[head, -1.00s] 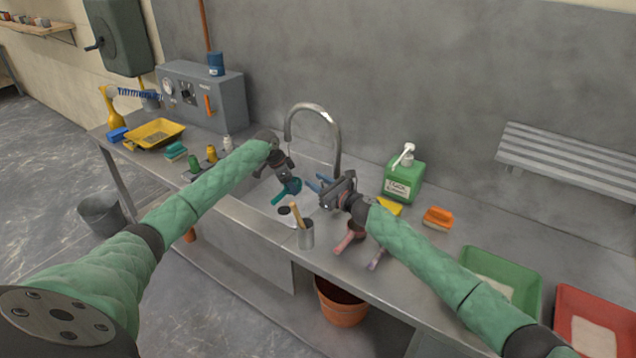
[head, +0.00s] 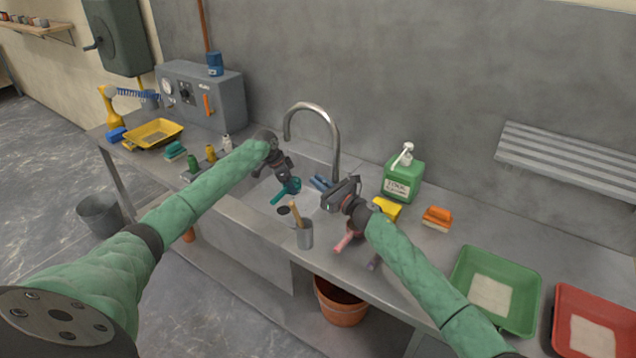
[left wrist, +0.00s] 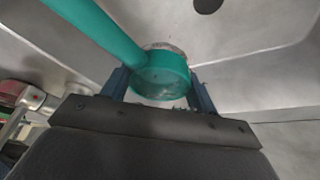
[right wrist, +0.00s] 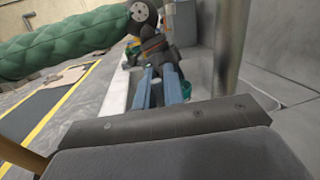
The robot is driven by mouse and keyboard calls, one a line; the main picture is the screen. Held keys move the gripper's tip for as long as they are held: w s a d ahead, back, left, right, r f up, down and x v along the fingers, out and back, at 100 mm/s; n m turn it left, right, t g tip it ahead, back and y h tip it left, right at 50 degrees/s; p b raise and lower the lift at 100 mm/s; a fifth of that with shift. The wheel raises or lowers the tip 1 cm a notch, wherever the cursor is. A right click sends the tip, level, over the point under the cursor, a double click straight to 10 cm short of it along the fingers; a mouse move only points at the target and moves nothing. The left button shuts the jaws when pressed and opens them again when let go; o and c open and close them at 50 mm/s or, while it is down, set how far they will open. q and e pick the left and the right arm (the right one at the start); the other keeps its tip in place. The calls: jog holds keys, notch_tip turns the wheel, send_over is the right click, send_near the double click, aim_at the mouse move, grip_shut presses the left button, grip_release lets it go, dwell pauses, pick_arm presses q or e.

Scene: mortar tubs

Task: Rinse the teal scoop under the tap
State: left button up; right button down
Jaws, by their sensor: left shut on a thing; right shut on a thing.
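The teal scoop (head: 292,186) is held over the sink (head: 262,195), left of and below the spout of the tap (head: 338,150). My left gripper (head: 287,180) is shut on its cup; in the left wrist view the teal cup (left wrist: 160,75) sits between the blue fingers, its handle running to the upper left. A pale grey patch shows at the cup's rim. My right gripper (head: 318,182) is beside the tap post, its blue fingers close together; what they grip is hidden. In the right wrist view the scoop shows partly (right wrist: 187,90) behind the fingers. I see no water stream.
A metal cup (head: 305,234) with a wooden-handled tool stands at the sink's front. A green soap bottle (head: 402,180), yellow sponge (head: 386,208) and orange brush (head: 437,218) are right of the tap. Green (head: 512,325) and red (head: 562,350) trays lie further right.

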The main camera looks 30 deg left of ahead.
jog(key=shift+d, duration=0.15)
dwell(0.3)
jog(key=c, duration=1.5)
grip_release()
jog(key=v, duration=0.7)
jog(key=shift+d+f, duration=0.15)
jog(key=shift+d, duration=0.15)
